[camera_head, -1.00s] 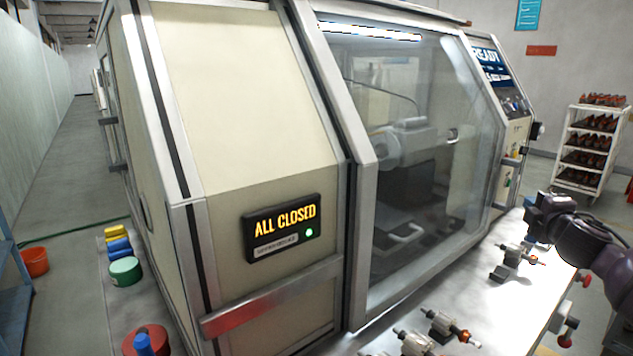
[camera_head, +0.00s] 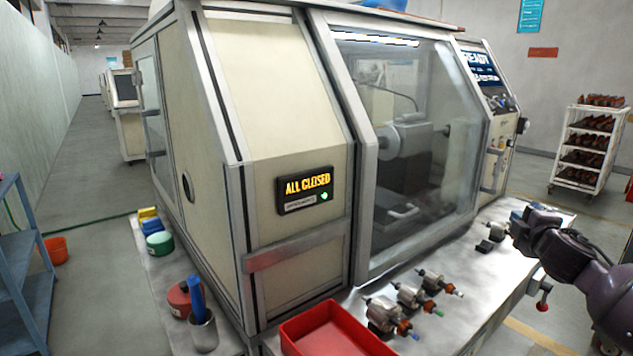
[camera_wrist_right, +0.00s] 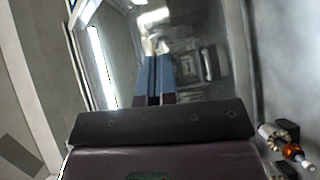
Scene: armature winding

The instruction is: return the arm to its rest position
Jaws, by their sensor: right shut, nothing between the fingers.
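My right arm (camera_head: 590,270) comes in from the right edge of the head view. Its right gripper (camera_head: 516,220) is over the right part of the metal ledge, in front of the machine. In the right wrist view the two blue fingers (camera_wrist_right: 157,72) lie close together, shut with nothing held. Beyond them is the machine's glass front. One armature with an orange part (camera_wrist_right: 291,150) lies at the lower right of that view, clear of the fingers. My left gripper is not in view.
The winding machine (camera_head: 282,100) has its glass door shut and a sign reading ALL CLOSED (camera_head: 308,188). A red tray (camera_head: 330,325) sits at front. A cup (camera_head: 203,332) stands at lower left.

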